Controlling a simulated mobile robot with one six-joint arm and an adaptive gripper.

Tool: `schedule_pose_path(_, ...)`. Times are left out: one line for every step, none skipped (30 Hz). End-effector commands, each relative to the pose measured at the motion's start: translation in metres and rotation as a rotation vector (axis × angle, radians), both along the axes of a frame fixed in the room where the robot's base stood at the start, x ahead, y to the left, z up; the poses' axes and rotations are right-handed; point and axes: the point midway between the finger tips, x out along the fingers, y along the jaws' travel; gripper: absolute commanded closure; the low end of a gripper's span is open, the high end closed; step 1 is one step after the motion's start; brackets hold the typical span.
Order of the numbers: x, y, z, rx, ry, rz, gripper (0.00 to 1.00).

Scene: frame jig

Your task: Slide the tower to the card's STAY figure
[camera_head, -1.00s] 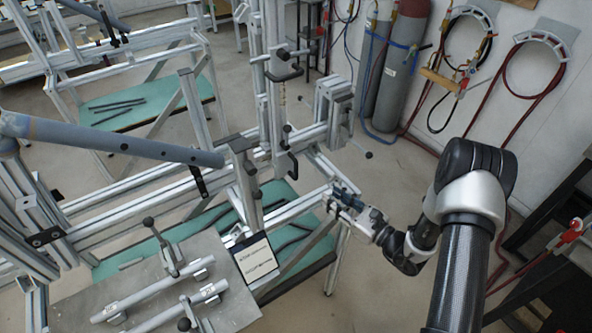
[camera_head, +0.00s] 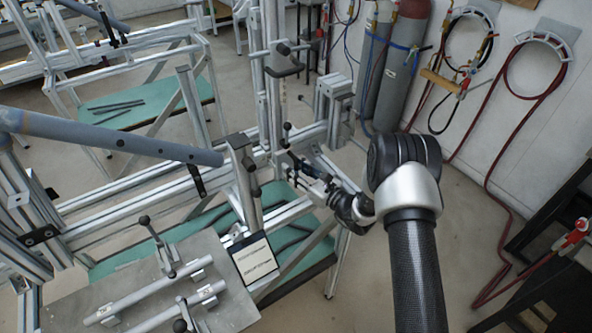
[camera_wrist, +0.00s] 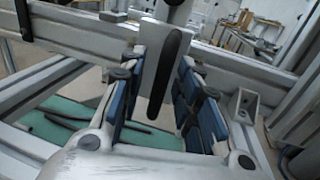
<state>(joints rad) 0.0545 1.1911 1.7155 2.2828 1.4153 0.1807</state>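The tower (camera_head: 265,75) is a silver upright post with black clamp handles, standing on the jig's rail in the head view. The card (camera_head: 254,258) is a white sheet in a dark frame on the near side of the jig. Its printed lines are too small to read. My gripper (camera_head: 296,163) is at the lower part of the tower, to its right. In the wrist view my gripper (camera_wrist: 162,68) has its blue-padded fingers apart, one on each side of a dark upright handle (camera_wrist: 172,62). I cannot tell whether either pad touches it.
Silver rails (camera_head: 130,205) run left from the tower. A blue-grey tube (camera_head: 110,138) crosses above them. A grey plate (camera_head: 225,312) with clamped tubes lies at the front. A green shelf (camera_head: 125,260) is below. Gas cylinders (camera_head: 405,60) stand behind; open floor is to the right.

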Motion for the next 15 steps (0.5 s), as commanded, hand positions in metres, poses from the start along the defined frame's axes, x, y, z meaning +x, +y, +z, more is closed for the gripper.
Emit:
schedule_pose_path(0.0003,0.0003,0.0000,0.000,0.000,0.000,0.69)
schedule_pose_path(0.0004,0.0003,0.0000,0.000,0.000,0.000,0.69)
schedule_pose_path(0.0004,0.0002,0.0001,0.000,0.000,0.000,0.69)
schedule_pose_path(0.0003,0.0001,0.0001,0.000,0.000,0.000,0.69)
schedule_pose_path(0.0003,0.0001,0.0001,0.000,0.000,0.000,0.69)
schedule_pose_path(0.0002,0.0001,0.0001,0.000,0.000,0.000,0.69)
schedule_pose_path(0.0002,-0.0001,0.0001,0.000,0.000,0.000,0.71)
schedule_pose_path(0.0001,0.0000,0.0001,0.000,0.000,0.000,0.73)
schedule_pose_path(0.0002,-0.0001,0.0001,0.000,0.000,0.000,0.76)
schedule_pose_path(0.0001,-0.0001,0.0002,0.000,0.000,0.000,0.78)
schedule_pose_path(0.0001,-0.0001,0.0002,0.000,0.000,0.000,0.80)
schedule_pose_path(0.0001,-0.0001,0.0002,0.000,0.000,0.000,0.83)
schedule_pose_path(0.0001,-0.0001,0.0001,0.000,0.000,0.000,0.85)
schedule_pose_path(0.0001,-0.0002,0.0002,0.000,0.000,0.000,0.87)
schedule_pose_path(0.0001,-0.0002,0.0002,0.000,0.000,0.000,0.89)
